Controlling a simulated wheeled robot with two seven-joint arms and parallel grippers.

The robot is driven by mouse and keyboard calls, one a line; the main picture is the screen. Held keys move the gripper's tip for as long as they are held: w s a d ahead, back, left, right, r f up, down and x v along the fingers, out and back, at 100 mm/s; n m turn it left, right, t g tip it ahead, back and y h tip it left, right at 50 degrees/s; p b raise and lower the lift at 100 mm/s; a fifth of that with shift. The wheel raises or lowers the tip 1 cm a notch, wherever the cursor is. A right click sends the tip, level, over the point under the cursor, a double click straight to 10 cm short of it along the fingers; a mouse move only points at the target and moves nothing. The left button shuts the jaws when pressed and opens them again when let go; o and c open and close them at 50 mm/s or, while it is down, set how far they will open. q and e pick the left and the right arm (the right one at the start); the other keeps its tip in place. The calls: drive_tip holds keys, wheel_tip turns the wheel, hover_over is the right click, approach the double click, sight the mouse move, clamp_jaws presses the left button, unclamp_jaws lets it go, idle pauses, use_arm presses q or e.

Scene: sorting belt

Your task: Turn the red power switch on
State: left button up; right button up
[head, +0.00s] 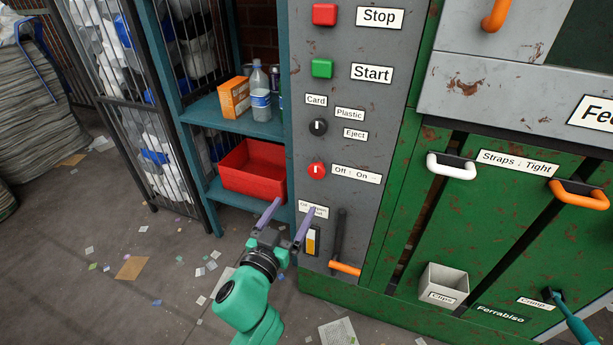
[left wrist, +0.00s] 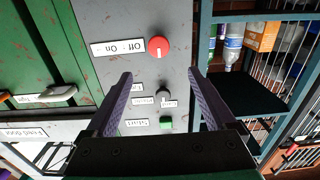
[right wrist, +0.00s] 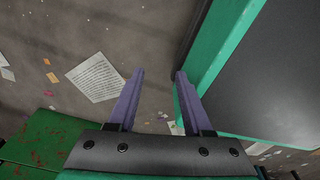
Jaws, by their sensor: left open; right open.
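The red power switch (head: 316,171) is a round red knob with a white mark on the grey control panel, left of a label reading "Off : On". The white mark looks upright in the head view. My left gripper (head: 289,219) is open and empty, below the knob and in front of the panel's lower part. The left wrist view shows the red knob (left wrist: 158,46) ahead, beyond the open fingers and not touched. My right gripper (right wrist: 157,80) is open and empty above the littered floor; in the head view no right fingers show clearly.
Above the knob are a black selector (head: 318,127), a green Start button (head: 322,68) and a red Stop button (head: 324,15). Below is a lever with an orange handle (head: 345,268). A shelf with a red bin (head: 252,182) stands left; a green machine (head: 480,205) stands right.

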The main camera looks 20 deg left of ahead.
sight(316, 172)
use_arm(q)
drive_tip(key=w, duration=0.8)
drive_tip(key=w+d, duration=0.1)
drive_tip(key=w, duration=0.4)
drive_tip(key=shift+w+d, duration=0.1)
drive_tip(key=shift+w, duration=0.25)
drive_tip(key=shift+r, duration=0.1)
drive_tip(key=shift+c, duration=0.5)
drive_tip(key=c, duration=1.3)
drive_tip(key=shift+o, duration=0.2)
use_arm(e)
drive_tip(key=shift+s+d+r, duration=0.25)
drive_tip(key=shift+s+d, duration=0.1)
drive_tip(key=shift+s, duration=0.15)
